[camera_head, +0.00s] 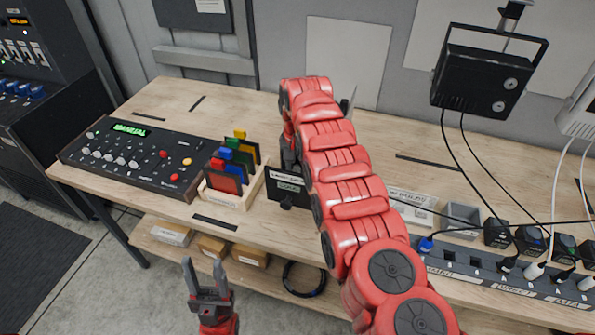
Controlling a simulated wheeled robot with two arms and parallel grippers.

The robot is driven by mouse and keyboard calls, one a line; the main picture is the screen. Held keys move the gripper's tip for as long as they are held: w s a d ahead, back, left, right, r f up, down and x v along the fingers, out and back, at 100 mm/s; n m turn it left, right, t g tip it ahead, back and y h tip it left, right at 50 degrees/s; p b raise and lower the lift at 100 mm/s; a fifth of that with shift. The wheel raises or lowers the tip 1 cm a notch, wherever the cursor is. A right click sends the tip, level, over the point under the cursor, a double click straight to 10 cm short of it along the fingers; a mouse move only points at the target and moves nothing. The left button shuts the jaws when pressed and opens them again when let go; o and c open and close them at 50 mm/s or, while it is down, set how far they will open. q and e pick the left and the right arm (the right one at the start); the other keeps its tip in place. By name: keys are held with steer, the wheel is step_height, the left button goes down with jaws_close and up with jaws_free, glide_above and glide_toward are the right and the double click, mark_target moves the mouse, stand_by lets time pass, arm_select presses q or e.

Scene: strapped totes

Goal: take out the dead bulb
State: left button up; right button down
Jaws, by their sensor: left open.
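I cannot pick out a bulb in this view. A black floodlight-type lamp (483,80) hangs from a bracket at the upper right, its face turned away from clear view. A second, pale lamp-like fixture (578,115) is cut off by the right edge. My left gripper (206,278) is open and empty, low in front of the bench, well away from the lamps. My right arm reaches up across the middle of the bench. Its gripper is mostly hidden behind the red links, so its jaws cannot be read.
The wooden bench (165,100) carries a black control console (140,150), a rack of coloured cards (235,170), a small labelled black box (287,187), a pale labelled tray (412,207), a grey bin (460,217) and a socket strip (500,275) with plugs. Cables hang at right.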

mark_target(297, 165)
steer(key=shift+r+p, duration=0.3)
steer(key=shift+r, duration=2.2)
